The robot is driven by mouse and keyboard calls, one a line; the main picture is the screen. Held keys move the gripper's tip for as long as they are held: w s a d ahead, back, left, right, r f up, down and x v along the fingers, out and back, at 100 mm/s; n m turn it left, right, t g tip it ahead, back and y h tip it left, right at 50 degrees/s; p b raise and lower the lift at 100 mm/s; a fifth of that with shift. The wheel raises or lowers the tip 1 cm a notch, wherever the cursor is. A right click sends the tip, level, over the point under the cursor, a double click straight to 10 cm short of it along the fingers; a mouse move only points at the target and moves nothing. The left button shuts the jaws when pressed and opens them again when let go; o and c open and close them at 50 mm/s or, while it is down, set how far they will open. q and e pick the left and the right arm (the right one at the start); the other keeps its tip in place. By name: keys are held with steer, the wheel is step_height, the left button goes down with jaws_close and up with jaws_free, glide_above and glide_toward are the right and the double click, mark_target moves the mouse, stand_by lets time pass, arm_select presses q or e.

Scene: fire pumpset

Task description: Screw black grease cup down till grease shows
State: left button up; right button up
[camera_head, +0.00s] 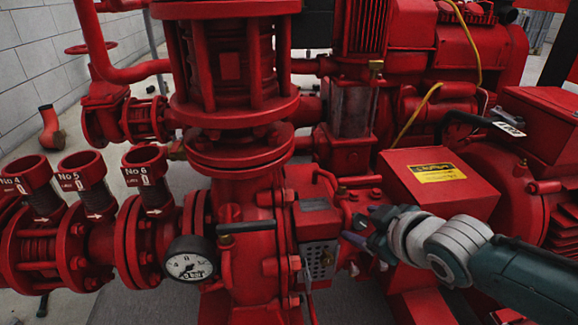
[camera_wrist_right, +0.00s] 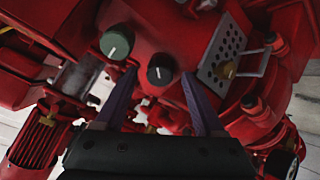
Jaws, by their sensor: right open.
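The black grease cup (camera_wrist_right: 160,76), a short round cap with a white mark, sits on the red pump housing in the right wrist view. A dark green cap (camera_wrist_right: 116,43) with a similar white mark is up and left of it. My right gripper (camera_wrist_right: 159,83) is open, its two purple fingers on either side of the black cup in the picture; I cannot tell whether they touch it. In the head view my right gripper (camera_head: 358,237) reaches in from the right to the housing, and I cannot make out the black cup there. No grease is visible. My left gripper is not in view.
A perforated metal plate (camera_head: 319,259) is just left of my right gripper. A pressure gauge (camera_head: 190,262) and numbered red pipe fittings (camera_head: 88,181) stand further left. A red box with a yellow label (camera_head: 437,173) is above my right arm. Red pipes and flanges crowd the area.

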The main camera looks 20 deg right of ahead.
steer(key=p+v, duration=0.5)
steer(key=v, duration=0.3)
steer(key=shift+s+r, duration=0.15)
steer(key=shift+p, duration=0.3)
